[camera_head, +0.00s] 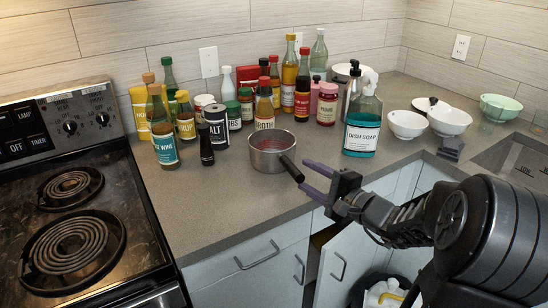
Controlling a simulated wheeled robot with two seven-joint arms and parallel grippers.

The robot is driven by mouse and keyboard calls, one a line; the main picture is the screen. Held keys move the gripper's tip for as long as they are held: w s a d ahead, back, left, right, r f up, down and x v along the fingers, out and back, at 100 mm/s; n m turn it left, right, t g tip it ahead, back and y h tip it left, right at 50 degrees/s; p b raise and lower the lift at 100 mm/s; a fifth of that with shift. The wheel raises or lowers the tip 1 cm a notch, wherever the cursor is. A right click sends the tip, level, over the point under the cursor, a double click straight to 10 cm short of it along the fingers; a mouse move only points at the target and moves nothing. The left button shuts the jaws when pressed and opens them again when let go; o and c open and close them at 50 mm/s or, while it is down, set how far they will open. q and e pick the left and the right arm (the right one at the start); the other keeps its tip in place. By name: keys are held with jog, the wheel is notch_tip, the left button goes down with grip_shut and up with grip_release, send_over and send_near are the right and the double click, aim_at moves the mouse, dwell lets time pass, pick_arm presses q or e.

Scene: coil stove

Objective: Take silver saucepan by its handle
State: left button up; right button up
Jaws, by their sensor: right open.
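The silver saucepan (267,160) stands upright on the counter, in front of the cluster of bottles and left of the dish soap. Its black handle (292,169) points towards the counter's front edge, to the lower right. My right gripper (307,178) is open, its purple fingers reaching in from the right at the end of the handle. The fingertips look very near the handle's end; I cannot tell whether they touch it. The saucepan's inside looks reddish. My left gripper is not in view.
Several bottles and jars crowd behind the saucepan, including a wine bottle (162,135) and a dark shaker (206,150). The dish soap bottle (363,125) stands close on the right. Bowls (407,125) lie farther right. The coil stove (75,225) is left. The counter front (225,210) is clear.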

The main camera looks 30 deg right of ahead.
aim_at(282, 161)
jog(key=shift+w+a+f, duration=0.1)
jog(key=shift+w+a, duration=0.05)
jog(key=shift+w, duration=0.95)
jog(key=shift+w+a+f+p, duration=0.1)
jog(key=shift+w+a+p, duration=0.05)
jog(key=shift+w, duration=0.7)
jog(key=shift+w+a+f+p, duration=0.1)
jog(key=shift+w+p, duration=0.05)
jog(key=shift+w, duration=0.75)
jog(key=shift+w+a+f+p, duration=0.1)
jog(key=shift+w+a+p, duration=0.05)
jog(key=shift+w, duration=0.7)
grip_shut()
jog(key=shift+r, duration=0.2)
